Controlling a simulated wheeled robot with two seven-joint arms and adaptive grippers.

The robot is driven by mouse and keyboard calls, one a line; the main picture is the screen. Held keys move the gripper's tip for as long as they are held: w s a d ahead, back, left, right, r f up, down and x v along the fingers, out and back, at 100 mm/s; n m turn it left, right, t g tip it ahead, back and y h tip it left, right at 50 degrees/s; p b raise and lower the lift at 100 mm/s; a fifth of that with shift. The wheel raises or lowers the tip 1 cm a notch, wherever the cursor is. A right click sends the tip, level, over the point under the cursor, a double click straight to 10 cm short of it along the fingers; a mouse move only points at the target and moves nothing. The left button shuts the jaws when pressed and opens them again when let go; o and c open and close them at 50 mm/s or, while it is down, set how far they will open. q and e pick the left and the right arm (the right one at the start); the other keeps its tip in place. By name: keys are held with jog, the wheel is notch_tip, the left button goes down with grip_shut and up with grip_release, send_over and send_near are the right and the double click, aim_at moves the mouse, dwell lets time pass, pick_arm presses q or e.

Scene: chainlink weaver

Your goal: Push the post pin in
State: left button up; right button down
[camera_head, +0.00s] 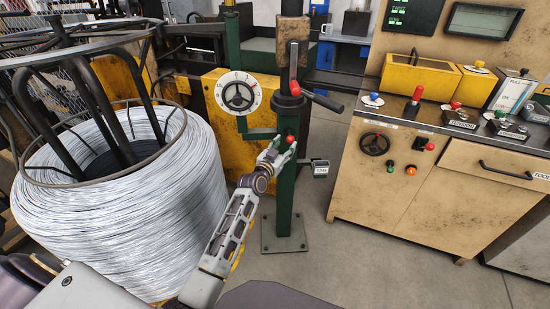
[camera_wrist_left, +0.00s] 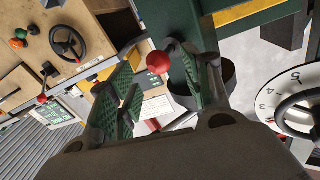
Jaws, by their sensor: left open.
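The post pin (camera_head: 290,139) shows as a small red knob on the front of the green post (camera_head: 285,190), below the dial's height. My left gripper (camera_head: 279,150) is just in front of the post, close to the knob. In the left wrist view, the red knob (camera_wrist_left: 158,62) appears between the two green-padded fingers of my left gripper (camera_wrist_left: 160,78), which are spread apart. I cannot tell whether a finger touches the knob. The pin's shaft is hidden. My right gripper is not in view.
A white dial with a black handwheel (camera_head: 239,93) is left of the post. A black lever (camera_head: 322,101) sticks out above the pin. A large wire coil (camera_head: 130,200) stands left of my arm. A control cabinet (camera_head: 430,185) stands right, with open floor between.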

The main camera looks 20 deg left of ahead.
pick_arm(q)
jog(key=s, duration=0.7)
jog(key=shift+s+a, duration=0.15)
jog(key=shift+a, duration=0.25)
dwell(0.4)
